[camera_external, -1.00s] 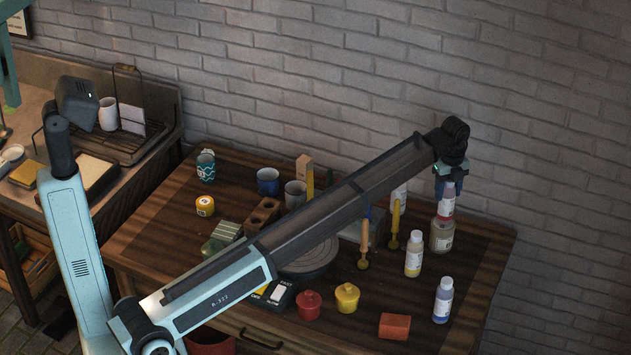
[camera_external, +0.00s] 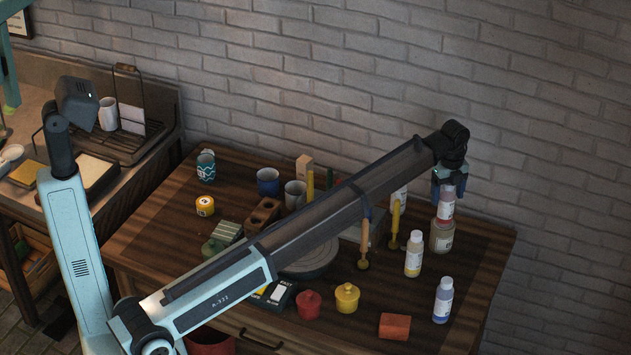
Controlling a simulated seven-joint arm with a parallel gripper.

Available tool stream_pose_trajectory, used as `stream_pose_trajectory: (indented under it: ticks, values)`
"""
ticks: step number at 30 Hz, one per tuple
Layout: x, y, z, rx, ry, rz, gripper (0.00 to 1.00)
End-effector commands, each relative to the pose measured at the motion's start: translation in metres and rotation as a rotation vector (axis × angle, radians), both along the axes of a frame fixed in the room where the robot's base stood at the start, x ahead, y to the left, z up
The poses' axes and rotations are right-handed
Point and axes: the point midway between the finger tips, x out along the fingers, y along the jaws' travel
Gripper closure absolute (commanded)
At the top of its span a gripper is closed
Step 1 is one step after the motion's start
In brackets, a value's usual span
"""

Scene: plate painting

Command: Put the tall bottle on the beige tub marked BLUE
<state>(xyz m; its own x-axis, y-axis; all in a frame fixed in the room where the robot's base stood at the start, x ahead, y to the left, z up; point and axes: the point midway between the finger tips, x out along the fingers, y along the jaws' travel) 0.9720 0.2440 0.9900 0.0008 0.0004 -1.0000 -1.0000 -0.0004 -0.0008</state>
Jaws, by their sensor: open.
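A tall white bottle with a red band (camera_external: 446,207) stands upright on top of a beige tub (camera_external: 442,237) at the right of the table. The tub has a pale label, too small to read. My gripper (camera_external: 449,191) is open at the bottle's top, just above its red band. The fingers are small and partly hidden here, so I cannot tell whether they touch the bottle.
A yellow-banded bottle (camera_external: 414,256) and a blue-banded bottle (camera_external: 442,300) stand in front of the tub. Upright wooden-handled tools (camera_external: 395,222) are to its left. An orange block (camera_external: 394,326) lies near the front edge. A brick wall (camera_external: 540,130) rises behind.

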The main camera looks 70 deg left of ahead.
Motion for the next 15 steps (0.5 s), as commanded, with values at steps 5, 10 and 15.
stream_pose_trajectory:
  ticks: [5,10,15]
  values:
    - [0.001,0.000,0.011,0.000,-0.001,0.000,0.23]
    - [0.001,0.000,0.039,0.000,-0.002,0.000,0.23]
    - [0.001,0.000,0.072,0.000,-0.001,0.000,0.23]
